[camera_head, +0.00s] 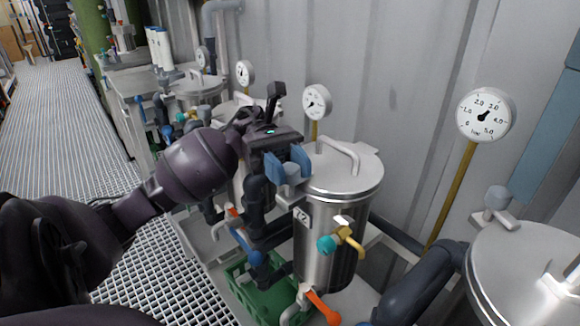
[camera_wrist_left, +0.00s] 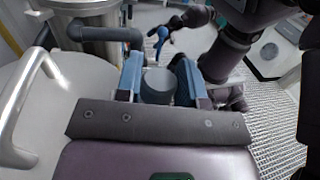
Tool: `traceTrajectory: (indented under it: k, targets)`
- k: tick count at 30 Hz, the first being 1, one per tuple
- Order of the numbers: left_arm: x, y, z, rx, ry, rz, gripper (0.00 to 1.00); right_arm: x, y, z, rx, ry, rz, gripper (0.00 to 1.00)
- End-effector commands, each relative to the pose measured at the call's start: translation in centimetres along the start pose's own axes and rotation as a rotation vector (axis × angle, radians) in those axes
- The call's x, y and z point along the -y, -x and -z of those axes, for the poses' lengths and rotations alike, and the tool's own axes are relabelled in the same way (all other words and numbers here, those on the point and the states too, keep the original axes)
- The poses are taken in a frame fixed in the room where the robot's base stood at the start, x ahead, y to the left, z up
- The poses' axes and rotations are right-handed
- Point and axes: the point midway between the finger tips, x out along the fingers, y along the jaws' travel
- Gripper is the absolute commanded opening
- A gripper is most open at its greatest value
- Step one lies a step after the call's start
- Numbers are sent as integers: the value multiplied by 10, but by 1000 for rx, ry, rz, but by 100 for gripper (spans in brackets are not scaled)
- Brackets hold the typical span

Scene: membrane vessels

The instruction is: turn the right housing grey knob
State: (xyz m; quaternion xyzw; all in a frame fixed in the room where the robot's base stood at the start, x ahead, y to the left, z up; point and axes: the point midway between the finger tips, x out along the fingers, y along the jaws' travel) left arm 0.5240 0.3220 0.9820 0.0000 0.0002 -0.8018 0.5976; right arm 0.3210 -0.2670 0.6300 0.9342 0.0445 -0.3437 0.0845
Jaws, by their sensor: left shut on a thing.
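My left gripper (camera_head: 289,167), with blue fingers, is shut on a grey knob (camera_head: 291,173) beside the lid of the steel housing (camera_head: 325,225) marked with a 2. In the left wrist view the round top of the grey knob (camera_wrist_left: 158,84) sits between the two blue fingers. Another grey knob (camera_head: 497,197) stands free beside the rightmost housing (camera_head: 535,262), which is cut off by the right edge of the head view. My right gripper is not in view.
A pressure gauge (camera_head: 317,102) stands behind the gripped knob, and a larger gauge (camera_head: 485,115) stands at the right. A green crate (camera_head: 268,300) is below. Dark pipes crowd the housings.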

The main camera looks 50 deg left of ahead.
Motion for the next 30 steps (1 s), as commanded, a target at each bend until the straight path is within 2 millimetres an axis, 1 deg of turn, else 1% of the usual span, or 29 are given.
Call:
traceTrajectory:
  k: [2, 3, 8, 16, 19, 23, 30]
  targets:
    - [0, 0, -1, 0, -1, 0, 12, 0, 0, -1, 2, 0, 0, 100]
    - [0, 0, -1, 0, -1, 0, 37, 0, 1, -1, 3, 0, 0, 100]
    - [0, 0, -1, 0, -1, 0, 61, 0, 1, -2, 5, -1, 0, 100]
    - [0, 1, 0, 0, -1, -1, 61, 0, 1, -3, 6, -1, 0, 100]
    - [0, 6, 0, 0, 0, -2, 61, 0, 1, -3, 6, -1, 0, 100]
    - [0, 23, 0, 1, 0, -3, 61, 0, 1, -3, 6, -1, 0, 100]
    - [0, 58, 0, 0, 0, -2, 61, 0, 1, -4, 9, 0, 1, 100]
